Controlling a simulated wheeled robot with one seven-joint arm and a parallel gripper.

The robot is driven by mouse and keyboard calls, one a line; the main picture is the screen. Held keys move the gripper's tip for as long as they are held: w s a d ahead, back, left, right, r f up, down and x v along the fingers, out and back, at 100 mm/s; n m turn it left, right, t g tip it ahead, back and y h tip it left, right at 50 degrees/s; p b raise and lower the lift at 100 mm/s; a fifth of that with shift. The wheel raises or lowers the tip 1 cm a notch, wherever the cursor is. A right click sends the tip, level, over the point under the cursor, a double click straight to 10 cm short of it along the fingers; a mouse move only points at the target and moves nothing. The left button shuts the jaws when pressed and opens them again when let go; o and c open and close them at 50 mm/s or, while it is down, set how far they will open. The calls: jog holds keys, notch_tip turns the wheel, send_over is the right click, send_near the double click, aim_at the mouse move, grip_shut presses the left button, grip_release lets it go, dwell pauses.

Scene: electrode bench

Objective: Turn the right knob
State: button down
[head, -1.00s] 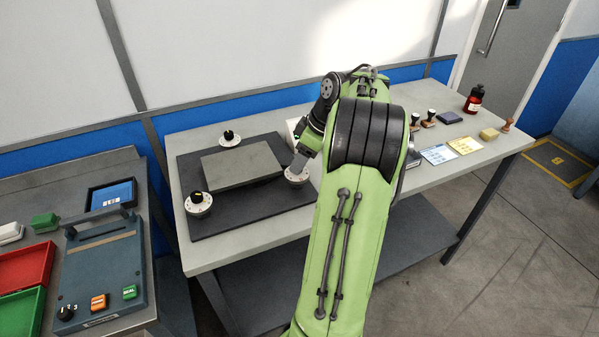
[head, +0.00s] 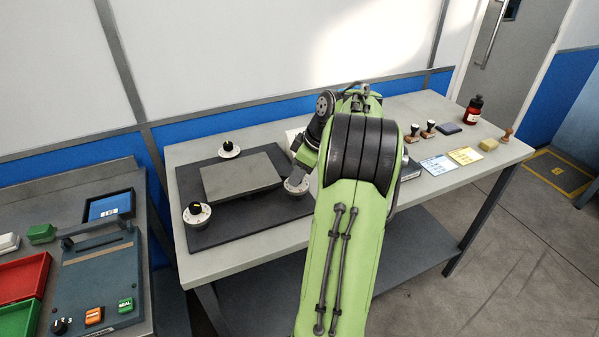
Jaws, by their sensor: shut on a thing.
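The right knob's pale round dial (head: 296,189) shows at the right edge of the dark base plate (head: 225,237). My gripper (head: 298,178) comes down onto it from above and is shut on the right knob. The knob's own grip is hidden by the gripper, so its pointer direction cannot be read. The left knob (head: 196,209), black on a white dial, stands at the plate's left side. A back knob (head: 228,147) of the same kind stands at the rear. Both are apart from my gripper.
A raised grey slab (head: 240,177) lies between the knobs. My forearm covers the middle of the bench. A dark object (head: 411,168), cards (head: 438,166), stamps and a red bottle (head: 473,110) are to the right. A blue sealing device (head: 98,280) is at the left.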

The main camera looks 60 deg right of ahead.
jog(key=shift+m, duration=0.3)
jog(key=m, duration=0.1)
jog(key=m+h, duration=0.1)
jog(key=m, duration=0.1)
jog(key=m+h, duration=0.1)
jog(key=shift+a+m+b, duration=0.25)
jog(key=shift+m+b, duration=0.1)
jog(key=shift+m, duration=0.05)
jog(key=m+h, duration=0.1)
jog(key=m, duration=0.2)
jog(key=m+h, duration=0.1)
jog(key=m, duration=0.1)
jog(key=shift+w+a+m+g, duration=0.15)
jog(key=shift+m+g, duration=0.25)
jog(key=shift+m, duration=0.3)
jog(key=c, duration=0.8)
grip_release()
jog(key=shift+c, duration=0.2)
jog(key=shift+r, duration=0.1)
jog(key=p+v, duration=0.5)
jog(key=v, duration=1)
jog(key=shift+a+r, duration=0.25)
jog(key=shift+r, duration=0.05)
